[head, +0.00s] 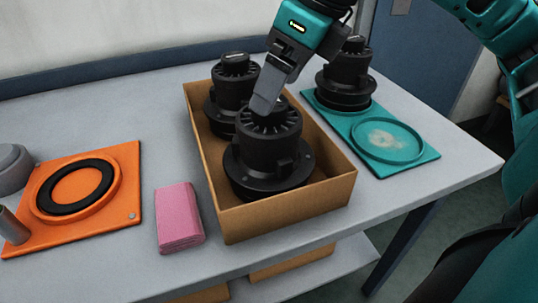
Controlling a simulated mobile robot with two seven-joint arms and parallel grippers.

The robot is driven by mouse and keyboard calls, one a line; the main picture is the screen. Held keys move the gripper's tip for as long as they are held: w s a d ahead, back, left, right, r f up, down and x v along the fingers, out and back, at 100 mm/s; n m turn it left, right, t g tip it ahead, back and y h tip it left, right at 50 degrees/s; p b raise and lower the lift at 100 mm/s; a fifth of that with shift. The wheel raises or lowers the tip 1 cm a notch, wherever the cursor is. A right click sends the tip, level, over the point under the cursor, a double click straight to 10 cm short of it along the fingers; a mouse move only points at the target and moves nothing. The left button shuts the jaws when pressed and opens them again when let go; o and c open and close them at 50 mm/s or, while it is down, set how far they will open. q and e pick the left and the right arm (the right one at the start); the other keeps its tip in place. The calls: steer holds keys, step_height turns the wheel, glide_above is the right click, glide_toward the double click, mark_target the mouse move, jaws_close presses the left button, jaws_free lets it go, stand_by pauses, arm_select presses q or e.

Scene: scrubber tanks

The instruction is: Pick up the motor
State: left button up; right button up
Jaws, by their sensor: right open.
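A black finned motor (268,155) stands upright in the near part of an open cardboard box (285,217). A second black motor (232,92) stands behind it in the same box. A third black motor (346,77) stands on a teal plate (420,157) to the right of the box. My right gripper (266,104) comes down from the upper right, with its fingers over the top of the near motor. The fingers overlap in this view, and I cannot tell whether they touch the motor. My left gripper is not in view.
An orange plate (122,208) with a black ring (70,188) lies at the left of the grey table (155,115). A pink block (179,217) lies between it and the box. A grey cylinder stands at the left edge. The table's front edge is near.

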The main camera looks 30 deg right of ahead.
steer(key=shift+x, duration=1.6)
steer(key=shift+d, duration=0.15)
steer(key=shift+c, duration=0.2)
jaws_close()
steer(key=shift+w+r, duration=0.1)
steer(key=shift+r, duration=0.1)
